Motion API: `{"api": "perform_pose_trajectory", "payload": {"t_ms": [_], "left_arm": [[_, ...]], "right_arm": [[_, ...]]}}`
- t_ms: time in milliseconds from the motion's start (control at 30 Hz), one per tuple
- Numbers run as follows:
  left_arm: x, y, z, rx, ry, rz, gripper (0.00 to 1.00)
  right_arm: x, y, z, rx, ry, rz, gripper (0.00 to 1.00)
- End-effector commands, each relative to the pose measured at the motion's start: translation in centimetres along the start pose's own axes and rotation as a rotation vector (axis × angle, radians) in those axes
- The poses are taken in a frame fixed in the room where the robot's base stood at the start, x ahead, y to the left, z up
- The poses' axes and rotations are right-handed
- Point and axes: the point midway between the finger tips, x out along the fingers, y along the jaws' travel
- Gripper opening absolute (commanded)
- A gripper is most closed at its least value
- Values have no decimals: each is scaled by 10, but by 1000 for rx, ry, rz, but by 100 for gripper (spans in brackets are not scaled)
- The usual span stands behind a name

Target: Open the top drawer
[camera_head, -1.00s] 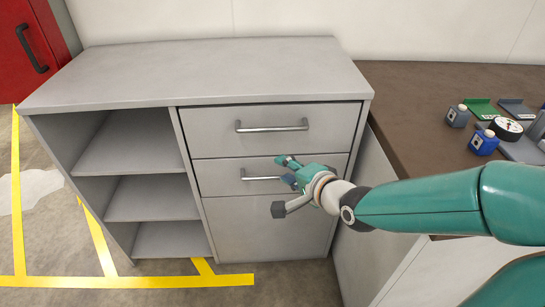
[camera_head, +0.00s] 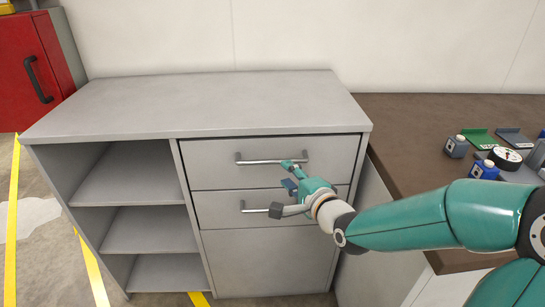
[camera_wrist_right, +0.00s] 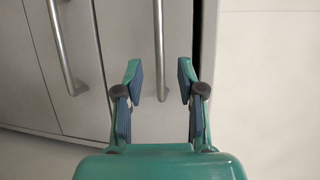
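The top drawer (camera_head: 215,154) of the grey cabinet looks shut, with a thin dark gap along its upper edge. Its silver bar handle (camera_head: 262,161) runs horizontally. My right gripper (camera_head: 283,188) is open and empty in front of the drawers, its upper finger overlapping the right end of that handle in the head view. In the right wrist view, the top handle (camera_wrist_right: 158,45) appears in line with the space between the open fingers (camera_wrist_right: 159,82); I cannot tell whether they touch it. My left gripper is not in view.
A second drawer with its own handle (camera_head: 254,209) lies below, partly covered by my gripper. Open shelves (camera_head: 140,175) are at the left. A brown counter (camera_head: 400,125) at the right holds small bottles, trays and a round gauge (camera_head: 504,157).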

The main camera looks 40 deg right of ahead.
Motion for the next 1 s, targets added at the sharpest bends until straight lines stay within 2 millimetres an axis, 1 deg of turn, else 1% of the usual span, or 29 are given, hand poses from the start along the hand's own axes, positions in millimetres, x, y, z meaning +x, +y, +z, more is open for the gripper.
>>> {"api": "perform_pose_trajectory", "payload": {"t_ms": [33,200,300,400,500,600,867,900,967,1000], "left_arm": [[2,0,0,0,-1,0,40],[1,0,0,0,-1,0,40],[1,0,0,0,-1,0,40],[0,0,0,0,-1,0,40],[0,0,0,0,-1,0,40],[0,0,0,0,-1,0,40],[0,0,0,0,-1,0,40],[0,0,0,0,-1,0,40],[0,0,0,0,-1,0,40],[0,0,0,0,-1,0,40]], "right_arm": [[13,3,1,0,-3,3,39],[49,2,1,-1,-3,3,39],[66,2,1,-1,-3,3,39],[78,2,1,0,-2,3,39],[86,2,1,0,-2,2,39],[90,2,1,0,-2,1,39],[91,2,2,-1,-2,2,39],[91,2,2,-1,-2,2,36],[91,2,2,-1,-3,2,26],[91,2,2,-1,-3,2,19]]}}
